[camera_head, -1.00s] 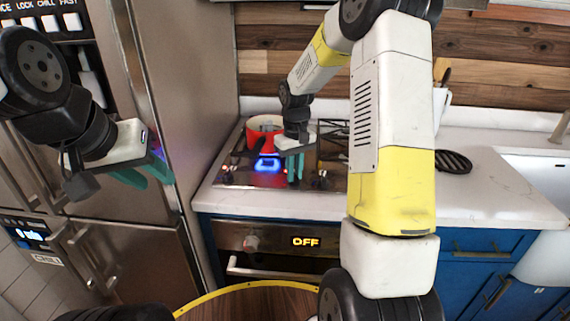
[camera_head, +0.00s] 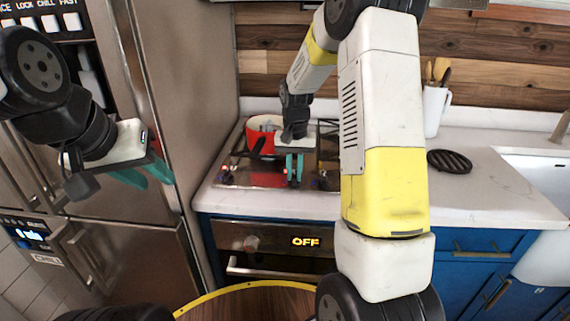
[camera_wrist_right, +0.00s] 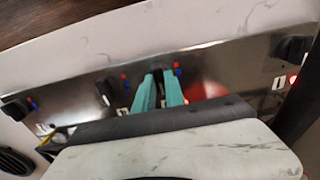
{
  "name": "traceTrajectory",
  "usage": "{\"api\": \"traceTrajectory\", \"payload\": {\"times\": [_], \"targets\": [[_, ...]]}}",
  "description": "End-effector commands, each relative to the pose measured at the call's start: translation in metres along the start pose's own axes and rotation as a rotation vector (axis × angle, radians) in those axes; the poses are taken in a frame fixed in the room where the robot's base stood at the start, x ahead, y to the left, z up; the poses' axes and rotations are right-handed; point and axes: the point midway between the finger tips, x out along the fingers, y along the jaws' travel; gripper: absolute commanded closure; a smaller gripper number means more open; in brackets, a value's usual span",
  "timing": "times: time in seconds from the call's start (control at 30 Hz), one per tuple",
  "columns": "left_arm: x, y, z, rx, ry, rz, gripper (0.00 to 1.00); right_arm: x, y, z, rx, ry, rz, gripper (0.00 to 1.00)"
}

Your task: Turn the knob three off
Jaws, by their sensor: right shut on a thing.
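A cooktop (camera_head: 232,180) with several dark knobs along its front edge stands on the white counter. My right gripper (camera_head: 294,166) points down at this front edge. In the right wrist view its teal fingers (camera_wrist_right: 159,92) are closed around one black knob (camera_wrist_right: 155,72), with another knob (camera_wrist_right: 105,90) close on the left. Further knobs show at the far left (camera_wrist_right: 17,108) and far right (camera_wrist_right: 293,47). I cannot read which knob is number three. The held knob's pointer is hidden. My left gripper (camera_head: 143,176) is open and empty before the fridge.
A red pot (camera_head: 262,135) stands on the cooktop behind my right gripper. A black trivet (camera_head: 449,161) and a white utensil jug (camera_head: 434,112) are on the counter at right. The oven display (camera_head: 305,241) below reads OFF. The steel fridge (camera_head: 150,240) is at left.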

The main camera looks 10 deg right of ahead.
Motion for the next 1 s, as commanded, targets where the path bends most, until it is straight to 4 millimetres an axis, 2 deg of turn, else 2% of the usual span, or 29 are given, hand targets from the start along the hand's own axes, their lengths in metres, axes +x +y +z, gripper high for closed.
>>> {"api": "traceTrajectory", "payload": {"times": [0.47,0.5,0.57,0.87,1.0], "targets": [[0.0,0.0,0.0,0.0,0.0,0.0,0.64,-0.001,-0.0002,-0.0006,0.016,0.002,-0.001,1.0],[0.0,0.0,0.0,0.0,0.0,0.0,0.64,-0.001,-0.0002,-0.0007,0.016,0.002,-0.001,0.78],[0.0,0.0,0.0,0.0,0.0,0.0,0.64,-0.0008,-0.0002,-0.0006,0.016,0.002,-0.001,0.66],[0.0,0.0,0.0,0.0,0.0,0.0,0.64,-0.0006,-0.0001,-0.0003,0.014,0.001,0.0,0.64],[0.0,0.0,0.0,0.0,0.0,0.0,0.64,-0.01,-0.0004,-0.0011,0.014,0.004,-0.001,0.64]]}}
